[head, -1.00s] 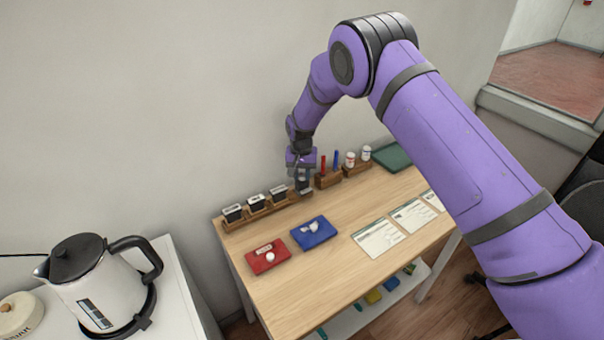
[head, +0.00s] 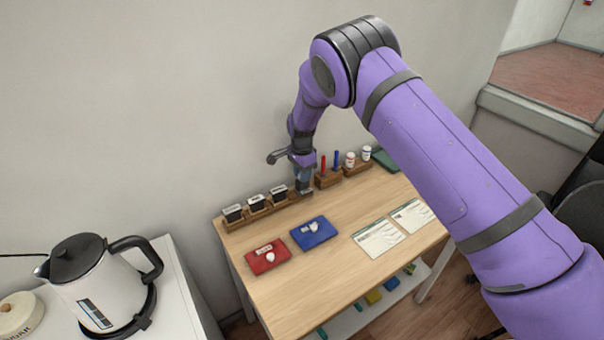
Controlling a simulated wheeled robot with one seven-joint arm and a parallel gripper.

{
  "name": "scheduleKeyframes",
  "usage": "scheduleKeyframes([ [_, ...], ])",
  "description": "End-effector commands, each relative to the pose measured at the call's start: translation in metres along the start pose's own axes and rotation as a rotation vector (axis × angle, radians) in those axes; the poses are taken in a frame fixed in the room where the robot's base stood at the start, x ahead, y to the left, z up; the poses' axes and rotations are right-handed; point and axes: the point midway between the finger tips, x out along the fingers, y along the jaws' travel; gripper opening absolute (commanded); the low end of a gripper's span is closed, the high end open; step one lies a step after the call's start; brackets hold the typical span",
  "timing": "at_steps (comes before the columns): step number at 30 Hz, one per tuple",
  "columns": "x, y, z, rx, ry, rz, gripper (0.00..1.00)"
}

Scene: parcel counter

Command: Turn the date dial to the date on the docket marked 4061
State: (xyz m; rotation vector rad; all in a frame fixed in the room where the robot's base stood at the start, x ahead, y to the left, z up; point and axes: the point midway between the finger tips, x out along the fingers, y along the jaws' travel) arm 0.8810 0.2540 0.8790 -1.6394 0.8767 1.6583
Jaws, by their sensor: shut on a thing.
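My gripper (head: 303,186) is at the right end of a wooden rack (head: 268,211) at the back of the counter. It is shut on a small dark thing there, mostly hidden by the fingers; I cannot tell whether this is the date dial. Several black stamps stand along the rack, among them one at the left (head: 233,212), one in the middle (head: 257,203) and one nearer my gripper (head: 278,193). Two white dockets, a front one (head: 377,239) and one behind it (head: 411,215), lie on the right of the counter. Their numbers and dates are too small to read.
A red pad (head: 267,262) and a blue pad (head: 314,240) lie before the rack, with small white things on them. A wooden pen holder (head: 328,181) and white bottles (head: 350,158) stand right of my gripper. A kettle (head: 92,290) is at the left. The counter's front is clear.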

Motion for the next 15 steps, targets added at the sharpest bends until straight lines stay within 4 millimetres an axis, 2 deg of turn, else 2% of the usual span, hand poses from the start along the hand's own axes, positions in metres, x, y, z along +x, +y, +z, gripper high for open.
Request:
scheduleKeyframes([
  [6,0.0005,-0.0001,0.0004,0.107,-0.002,0.0,0.05],
  [15,0.0005,-0.0001,0.0004,0.17,-0.004,0.0,0.05],
])
